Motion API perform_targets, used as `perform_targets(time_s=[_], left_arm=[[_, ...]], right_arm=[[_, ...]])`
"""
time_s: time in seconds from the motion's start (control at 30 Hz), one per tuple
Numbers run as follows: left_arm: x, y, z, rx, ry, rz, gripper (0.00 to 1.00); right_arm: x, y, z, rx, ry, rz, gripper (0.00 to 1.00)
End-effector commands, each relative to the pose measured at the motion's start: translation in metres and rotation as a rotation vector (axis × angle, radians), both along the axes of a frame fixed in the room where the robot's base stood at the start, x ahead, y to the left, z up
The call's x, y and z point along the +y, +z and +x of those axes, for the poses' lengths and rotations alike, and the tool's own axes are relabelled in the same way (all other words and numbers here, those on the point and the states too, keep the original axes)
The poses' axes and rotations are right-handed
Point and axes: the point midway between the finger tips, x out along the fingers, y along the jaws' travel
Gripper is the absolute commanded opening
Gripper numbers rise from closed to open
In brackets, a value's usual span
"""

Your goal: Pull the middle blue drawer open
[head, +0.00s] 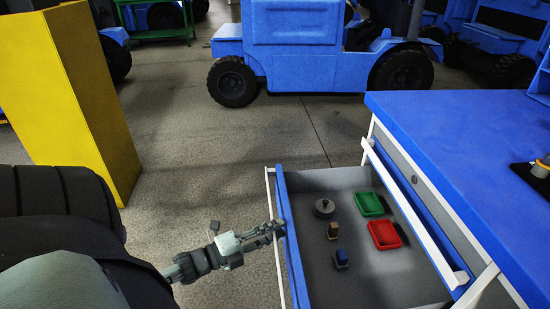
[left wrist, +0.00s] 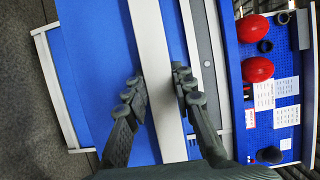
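The middle blue drawer (head: 288,245) stands well open in the head view, below a closed upper drawer. Its grey inside shows from above. A white handle bar (head: 270,200) runs along its front. My left gripper (head: 277,229) is at this bar. In the left wrist view the fingers (left wrist: 160,88) lie on either side of the white bar (left wrist: 151,40) and appear to press on it, with the blue front beside them. The exact contact is partly hidden by the fingers. My right gripper is not in view.
In the drawer lie a green tray (head: 370,204), a red tray (head: 384,235), a dark round weight (head: 324,208) and small blocks (head: 333,230). The blue worktop (head: 470,140) is at right, a yellow post (head: 70,90) at left. Floor beyond the drawer is clear up to a blue vehicle (head: 300,60).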

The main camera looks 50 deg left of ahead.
Motion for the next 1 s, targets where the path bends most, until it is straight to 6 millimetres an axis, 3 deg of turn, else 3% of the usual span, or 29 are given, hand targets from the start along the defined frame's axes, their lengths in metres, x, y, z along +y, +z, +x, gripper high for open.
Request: perform_targets(time_s=[0.2, 0.57, 1.0], left_arm=[[0.0, 0.0, 0.0, 0.001, 0.0, 0.0, 0.47], [0.002, -0.001, -0.007, 0.003, 0.0, 0.0, 0.47], [0.025, -0.001, -0.089, 0.003, 0.002, 0.0, 0.47]], right_arm=[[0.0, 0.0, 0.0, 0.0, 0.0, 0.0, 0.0], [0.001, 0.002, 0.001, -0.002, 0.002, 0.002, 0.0], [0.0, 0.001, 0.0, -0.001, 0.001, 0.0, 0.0]])
